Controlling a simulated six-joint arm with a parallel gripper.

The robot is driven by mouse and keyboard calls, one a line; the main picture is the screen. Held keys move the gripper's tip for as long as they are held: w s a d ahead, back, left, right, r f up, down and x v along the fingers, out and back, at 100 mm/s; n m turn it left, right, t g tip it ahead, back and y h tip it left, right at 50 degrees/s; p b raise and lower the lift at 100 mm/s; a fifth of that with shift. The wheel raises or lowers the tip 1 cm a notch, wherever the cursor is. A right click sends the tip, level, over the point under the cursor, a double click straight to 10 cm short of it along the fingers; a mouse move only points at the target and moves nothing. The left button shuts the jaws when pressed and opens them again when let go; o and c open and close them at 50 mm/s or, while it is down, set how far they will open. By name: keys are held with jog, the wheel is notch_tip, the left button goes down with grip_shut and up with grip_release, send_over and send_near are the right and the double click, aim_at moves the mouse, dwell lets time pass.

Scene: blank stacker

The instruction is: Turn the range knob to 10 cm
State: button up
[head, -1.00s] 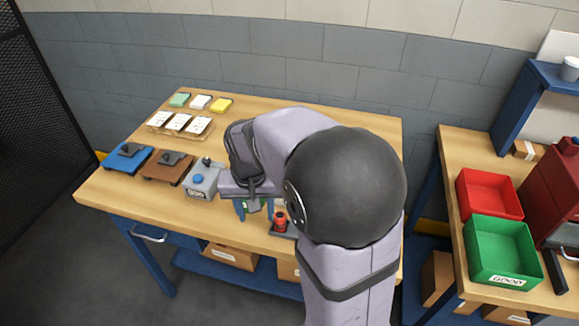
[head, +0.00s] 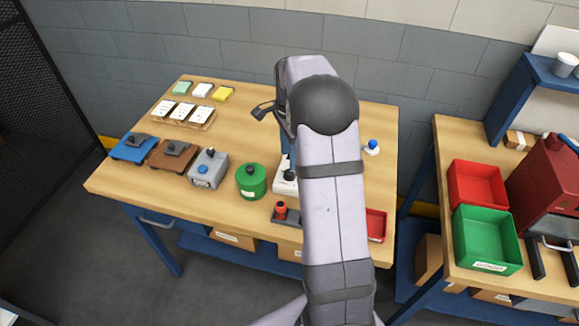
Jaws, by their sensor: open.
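I cannot tell for sure which control is the range knob, and no 10 cm mark is readable. A grey box (head: 207,174) on the bench has a black knob (head: 208,154) on top and a label on its front. A green round can (head: 251,185) beside it also has a dark knob. A white device (head: 283,187) with a black knob (head: 289,175) is partly hidden by my arm. My gripper (head: 262,111) is open, with a dark finger showing left of my arm, above the back of the bench. It appears apart from all these things, and the rest of it is hidden.
Blue (head: 133,149) and brown (head: 171,161) fixtures stand at the left. A card tray (head: 184,122) and coloured stacks are behind. A red-topped item (head: 281,211) and a red tray (head: 376,226) lie near the front edge. Red (head: 477,184) and green (head: 487,239) bins stand on the right table.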

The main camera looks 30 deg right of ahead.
aim_at(289, 171)
jog(key=shift+f+p, duration=1)
jog(key=shift+f, duration=2.2)
jog(key=shift+c, duration=0.6)
jog(key=c, duration=0.9)
